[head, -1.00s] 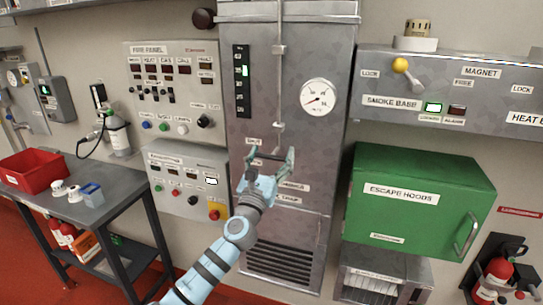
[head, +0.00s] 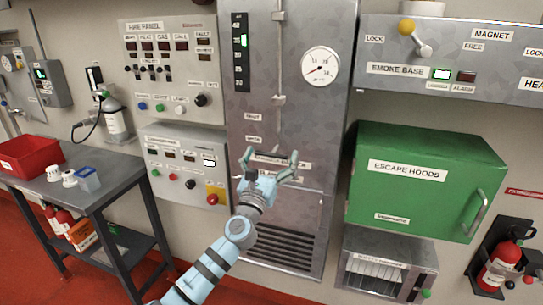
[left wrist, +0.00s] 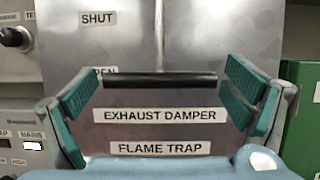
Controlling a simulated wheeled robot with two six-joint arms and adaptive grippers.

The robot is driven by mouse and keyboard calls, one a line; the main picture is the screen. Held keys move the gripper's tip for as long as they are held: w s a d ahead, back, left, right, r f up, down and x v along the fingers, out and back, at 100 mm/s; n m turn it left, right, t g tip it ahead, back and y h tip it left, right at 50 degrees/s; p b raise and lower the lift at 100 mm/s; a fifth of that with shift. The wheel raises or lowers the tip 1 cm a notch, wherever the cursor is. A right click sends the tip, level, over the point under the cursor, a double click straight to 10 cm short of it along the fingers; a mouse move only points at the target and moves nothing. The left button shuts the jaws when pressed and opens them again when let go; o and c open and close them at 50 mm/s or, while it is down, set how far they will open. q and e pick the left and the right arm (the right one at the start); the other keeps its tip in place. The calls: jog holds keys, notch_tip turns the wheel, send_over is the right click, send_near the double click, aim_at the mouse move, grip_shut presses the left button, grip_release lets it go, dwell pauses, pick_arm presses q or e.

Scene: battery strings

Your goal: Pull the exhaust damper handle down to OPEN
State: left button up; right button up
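The exhaust damper handle, a black horizontal bar (left wrist: 160,79), is on the metal cabinet front in the left wrist view. It sits level with or just below the partly covered OPEN label (left wrist: 104,72), well below the SHUT label (left wrist: 97,19). My left gripper (head: 270,158) is in front of the handle in the head view. In the left wrist view its fingers (left wrist: 165,95) are spread wide, one beyond each end of the bar, with a small gap seen at each side. My right gripper is not in view.
The cabinet (head: 295,120) carries a round gauge (head: 320,67) and a vertical rod. A control panel (head: 188,165) is to the left and a green escape hoods box (head: 425,180) to the right. A table (head: 118,178) with a red bin (head: 30,157) stands at lower left.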

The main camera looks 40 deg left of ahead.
pick_arm(q)
jog(key=shift+r, duration=0.1)
jog(key=v, duration=1.2)
